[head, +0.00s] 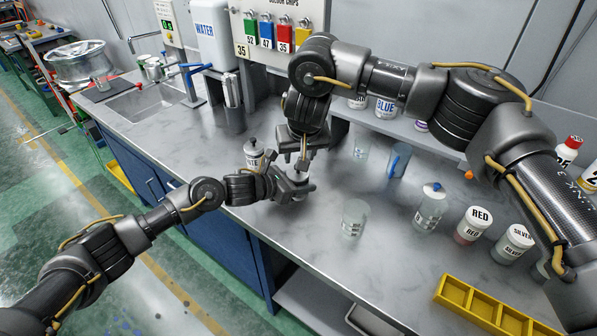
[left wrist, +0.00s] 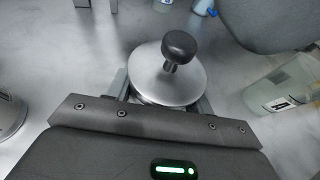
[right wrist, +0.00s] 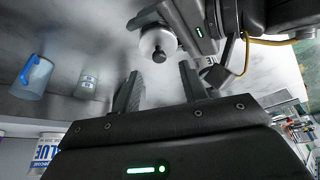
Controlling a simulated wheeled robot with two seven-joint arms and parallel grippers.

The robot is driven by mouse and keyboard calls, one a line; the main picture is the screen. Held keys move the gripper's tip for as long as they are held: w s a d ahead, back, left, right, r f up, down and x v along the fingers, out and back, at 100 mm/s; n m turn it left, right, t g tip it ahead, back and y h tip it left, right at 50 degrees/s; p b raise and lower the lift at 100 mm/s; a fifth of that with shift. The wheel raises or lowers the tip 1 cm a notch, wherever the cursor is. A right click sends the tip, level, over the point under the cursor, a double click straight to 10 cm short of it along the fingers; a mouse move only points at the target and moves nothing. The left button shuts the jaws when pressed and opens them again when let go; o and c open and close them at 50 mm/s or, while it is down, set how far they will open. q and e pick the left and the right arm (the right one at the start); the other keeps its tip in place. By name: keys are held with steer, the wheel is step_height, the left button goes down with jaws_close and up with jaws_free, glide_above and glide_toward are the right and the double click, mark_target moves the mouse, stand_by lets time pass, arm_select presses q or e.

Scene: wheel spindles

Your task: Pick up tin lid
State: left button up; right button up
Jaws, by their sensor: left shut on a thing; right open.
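The tin lid (left wrist: 160,82) is a round silver disc with a black knob. It sits on a tin, mostly hidden under it, between the fingers of my left gripper (head: 292,184). The left gripper is shut on the tin just below the lid, low over the counter. In the right wrist view the lid (right wrist: 152,45) shows beyond the fingers. My right gripper (right wrist: 158,90) is open, with nothing between its fingers. In the head view it hangs just above the left gripper, partly hidden by its own arm.
A labelled tin with a black knob (head: 254,158) stands left of the left gripper. Clear jars (head: 353,219), a red-labelled jar (head: 473,225) and a yellow tray (head: 482,302) stand to the right. The grey counter (head: 205,140) is clear at the left, near the sink.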

mark_target(297, 176)
steer(key=shift+x, duration=2.35)
jaws_close()
